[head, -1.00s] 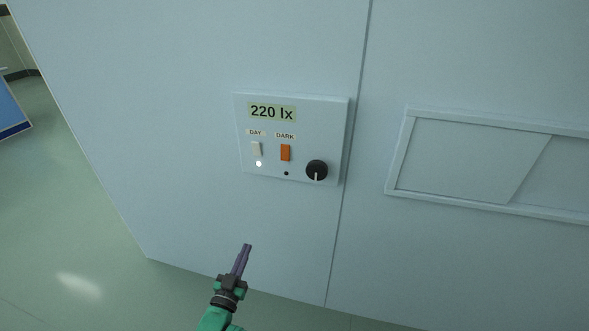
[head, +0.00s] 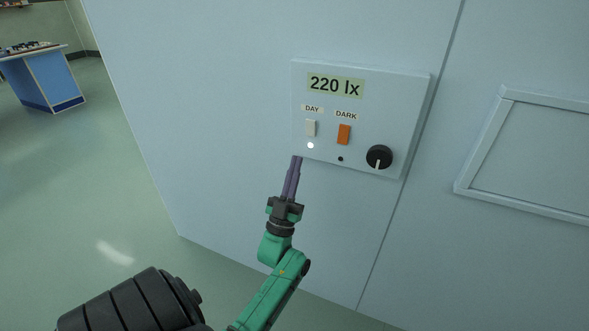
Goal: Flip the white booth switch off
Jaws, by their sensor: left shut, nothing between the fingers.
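The white booth switch (head: 311,128) sits under the DAY label on a pale control panel (head: 378,80) on the booth wall. A lamp (head: 310,146) just below it is lit white. The panel display (head: 335,85) reads 220 lx. My left gripper (head: 296,160) is shut and empty, pointing up. In the picture its tips are just below the lit lamp, at the panel's lower left edge. I cannot tell whether they touch the panel. The white switch is in clear view. My right gripper is not in view.
An orange switch (head: 344,134) under DARK is right of the white one, with an unlit lamp (head: 340,159) below. A black knob (head: 379,157) is further right. A framed panel (head: 530,160) is on the wall at right. A blue bench (head: 42,80) stands far left; floor between is clear.

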